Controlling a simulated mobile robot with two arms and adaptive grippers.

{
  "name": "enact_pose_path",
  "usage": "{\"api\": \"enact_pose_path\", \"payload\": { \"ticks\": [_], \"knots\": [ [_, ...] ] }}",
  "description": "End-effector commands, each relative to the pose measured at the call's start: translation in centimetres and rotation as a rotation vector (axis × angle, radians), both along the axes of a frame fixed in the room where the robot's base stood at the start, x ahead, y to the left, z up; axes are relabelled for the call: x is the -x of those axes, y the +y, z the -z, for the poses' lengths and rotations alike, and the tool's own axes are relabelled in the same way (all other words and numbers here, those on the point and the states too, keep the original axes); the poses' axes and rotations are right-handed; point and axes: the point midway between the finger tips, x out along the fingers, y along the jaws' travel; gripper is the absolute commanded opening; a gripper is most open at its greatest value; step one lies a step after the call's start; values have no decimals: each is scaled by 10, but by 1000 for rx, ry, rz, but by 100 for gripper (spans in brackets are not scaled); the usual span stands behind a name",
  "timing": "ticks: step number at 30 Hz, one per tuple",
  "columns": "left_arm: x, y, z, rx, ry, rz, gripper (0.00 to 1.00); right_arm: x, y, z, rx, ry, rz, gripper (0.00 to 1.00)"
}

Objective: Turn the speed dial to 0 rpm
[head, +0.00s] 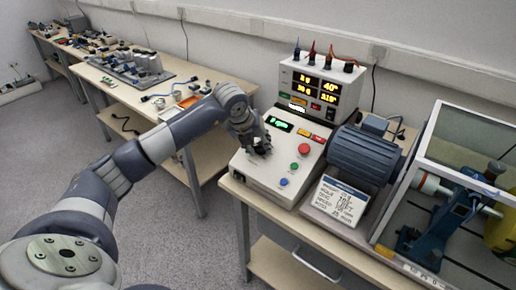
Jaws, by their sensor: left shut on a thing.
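A white control box (277,184) with a sloped front stands at the left end of the nearer bench. Its green-lit display (278,124) is too small for me to read surely. My left gripper (260,150) is down at the panel's left side, just below the display. My right gripper is not in view.
A meter unit (309,90) with yellow readouts stands behind the box. A blue-grey motor (364,156), a printed card (339,200) and a clear-sided enclosure (470,129) are to the right. A second bench (185,79) with electronics runs along the wall at left.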

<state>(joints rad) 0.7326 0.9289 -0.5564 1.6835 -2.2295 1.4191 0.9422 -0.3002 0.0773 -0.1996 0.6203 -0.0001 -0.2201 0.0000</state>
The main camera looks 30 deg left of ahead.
Motion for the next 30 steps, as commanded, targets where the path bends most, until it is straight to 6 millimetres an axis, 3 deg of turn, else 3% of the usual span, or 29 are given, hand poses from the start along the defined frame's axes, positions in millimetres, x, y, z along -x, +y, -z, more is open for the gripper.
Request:
{"api": "enact_pose_path", "payload": {
  "ticks": [12,29,30],
  "knots": [
    [1,-1,2,81,11,-167,8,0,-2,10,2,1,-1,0],
    [1,-2,2,92,13,-190,8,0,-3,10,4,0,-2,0],
    [1,-2,2,92,13,-189,41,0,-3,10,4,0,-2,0]
  ]
}}
